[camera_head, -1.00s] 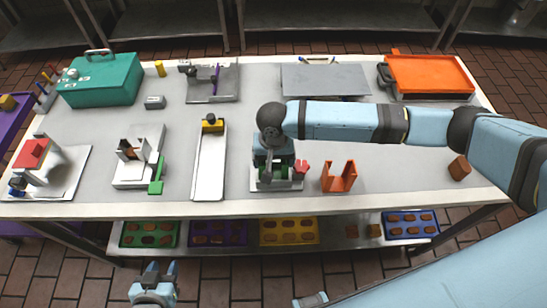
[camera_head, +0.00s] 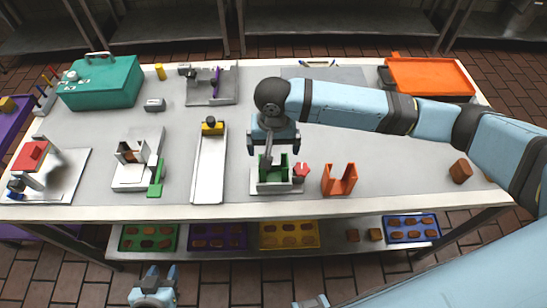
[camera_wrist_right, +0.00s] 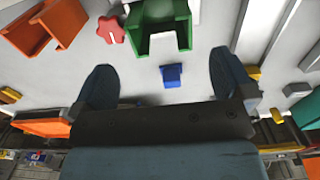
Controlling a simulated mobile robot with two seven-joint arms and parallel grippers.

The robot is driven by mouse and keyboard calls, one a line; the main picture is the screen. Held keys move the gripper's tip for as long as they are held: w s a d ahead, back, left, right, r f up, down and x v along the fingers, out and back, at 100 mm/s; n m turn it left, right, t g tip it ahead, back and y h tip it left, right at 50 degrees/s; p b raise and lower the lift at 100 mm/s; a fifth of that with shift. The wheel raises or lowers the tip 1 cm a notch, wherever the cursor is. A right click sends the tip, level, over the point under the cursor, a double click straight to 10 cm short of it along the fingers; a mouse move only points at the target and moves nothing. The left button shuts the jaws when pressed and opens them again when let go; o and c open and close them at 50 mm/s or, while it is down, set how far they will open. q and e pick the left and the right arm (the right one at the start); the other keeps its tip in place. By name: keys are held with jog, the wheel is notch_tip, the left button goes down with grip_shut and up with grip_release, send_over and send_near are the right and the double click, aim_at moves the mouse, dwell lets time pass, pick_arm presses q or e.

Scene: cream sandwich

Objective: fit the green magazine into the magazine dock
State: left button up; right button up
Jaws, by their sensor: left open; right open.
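The green magazine (camera_head: 272,172), an upright open channel, stands on the white-based magazine dock (camera_head: 272,188) at the table's front middle. It also shows at the top of the right wrist view (camera_wrist_right: 160,14). I cannot tell how deep it sits in the dock. My right gripper (camera_head: 273,147) is open and empty just above and behind the magazine, apart from it. In the right wrist view its two dark fingers (camera_wrist_right: 162,68) are spread, with a small blue block (camera_wrist_right: 171,76) visible between them. My left gripper (camera_head: 155,280) is open and empty, low in front of the table.
A red knob (camera_head: 300,171) is beside the dock, and an orange channel (camera_head: 339,179) stands to its right. A white chute (camera_head: 209,170) with a yellow block lies to the left. A brown block (camera_head: 460,170) is at the right. The table right of the orange channel is mostly clear.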

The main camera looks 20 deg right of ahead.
pick_arm(q)
jog(key=shift+d+f, duration=0.1)
jog(key=shift+f, duration=0.05)
pick_arm(e)
notch_tip(320, 180, up, 5)
jog(key=shift+f, duration=0.1)
jog(key=shift+s, duration=0.1)
dwell(0.4)
